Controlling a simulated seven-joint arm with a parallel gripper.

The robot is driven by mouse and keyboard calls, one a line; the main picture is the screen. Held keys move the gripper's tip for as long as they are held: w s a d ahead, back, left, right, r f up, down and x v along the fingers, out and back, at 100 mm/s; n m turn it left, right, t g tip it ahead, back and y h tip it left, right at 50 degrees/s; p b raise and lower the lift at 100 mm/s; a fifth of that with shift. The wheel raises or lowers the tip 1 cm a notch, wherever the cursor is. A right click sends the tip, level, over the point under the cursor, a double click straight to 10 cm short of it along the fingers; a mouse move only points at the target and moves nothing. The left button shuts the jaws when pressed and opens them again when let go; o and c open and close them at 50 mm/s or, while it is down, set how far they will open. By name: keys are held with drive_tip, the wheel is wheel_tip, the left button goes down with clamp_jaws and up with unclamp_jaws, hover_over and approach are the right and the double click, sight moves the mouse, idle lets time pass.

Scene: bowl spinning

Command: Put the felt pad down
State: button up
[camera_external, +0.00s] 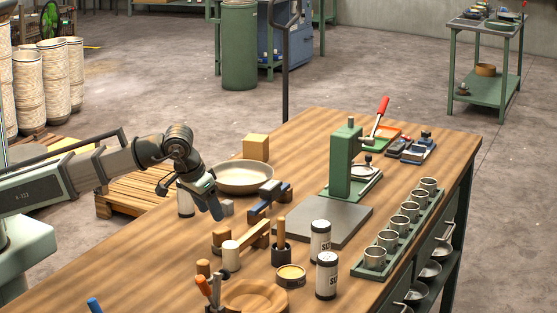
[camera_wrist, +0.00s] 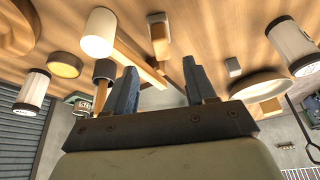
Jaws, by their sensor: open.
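A small grey block (camera_external: 226,208), which may be the felt pad, lies on the bench just right of my gripper (camera_external: 214,206). The same block shows in the wrist view (camera_wrist: 233,67), to the right of my gripper's fingers (camera_wrist: 160,78). I cannot tell whether the fingertips touch the bench.
A wooden dish (camera_external: 255,297) is at the front. A green press (camera_external: 345,165) stands beyond a bare grey plate (camera_external: 335,222).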

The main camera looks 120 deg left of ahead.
sight(221, 230)
drive_tip(key=shift+x, duration=4.7)
drive_tip(key=shift+a, duration=0.15)
drive_tip(key=shift+c, duration=0.3)
clamp_jaws()
drive_tip(key=shift+r, duration=0.1)
